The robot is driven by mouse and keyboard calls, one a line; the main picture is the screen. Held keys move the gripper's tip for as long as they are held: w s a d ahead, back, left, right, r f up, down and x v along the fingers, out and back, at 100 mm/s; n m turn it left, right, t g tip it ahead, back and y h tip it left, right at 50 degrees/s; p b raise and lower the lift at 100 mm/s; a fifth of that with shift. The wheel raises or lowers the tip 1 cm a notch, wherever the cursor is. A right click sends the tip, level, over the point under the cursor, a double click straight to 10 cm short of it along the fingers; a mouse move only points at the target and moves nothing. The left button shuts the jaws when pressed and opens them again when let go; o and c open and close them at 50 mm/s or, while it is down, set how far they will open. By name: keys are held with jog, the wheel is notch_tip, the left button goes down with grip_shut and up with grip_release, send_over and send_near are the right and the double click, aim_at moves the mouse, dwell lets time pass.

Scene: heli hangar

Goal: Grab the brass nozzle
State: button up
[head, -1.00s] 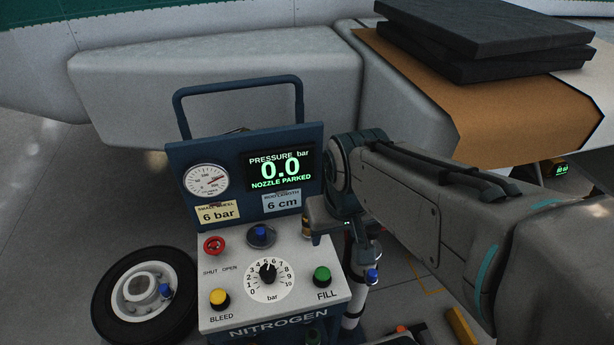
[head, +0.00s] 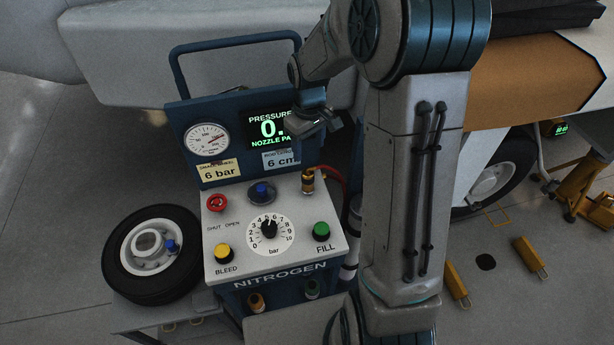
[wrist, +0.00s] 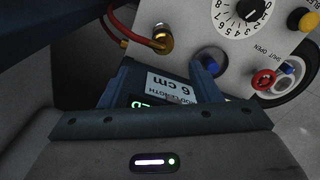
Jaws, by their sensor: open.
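The brass nozzle (head: 308,182) stands upright at the back right of the nitrogen cart's white control panel (head: 240,245), with a red hose behind it. It also shows at the top of the wrist view (wrist: 161,38), with the red hose joined to it. My gripper (head: 318,127) is open and empty. It hangs above and slightly right of the nozzle, in front of the pressure display, apart from the nozzle. The display (head: 270,132) is partly hidden by my gripper.
The panel carries a red valve knob (head: 217,202), a blue-capped knob (head: 262,192), a bar dial (head: 268,229), a yellow BLEED button (head: 223,252) and a green FILL button (head: 321,231). A small wheel (head: 150,249) lies left of the cart. A blue handle (head: 235,46) rises behind.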

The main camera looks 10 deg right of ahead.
aim_at(308, 180)
notch_tip(308, 180, down, 8)
jog(key=shift+r, duration=0.1)
jog(key=f, duration=0.2)
jog(key=f+p, duration=0.1)
jog(key=f, duration=0.1)
jog(key=shift+s+a, duration=0.1)
jog(key=shift+s, duration=0.2)
jog(key=shift+f, duration=0.7)
jog(key=shift+c, duration=0.4)
jog(key=c, duration=1.1)
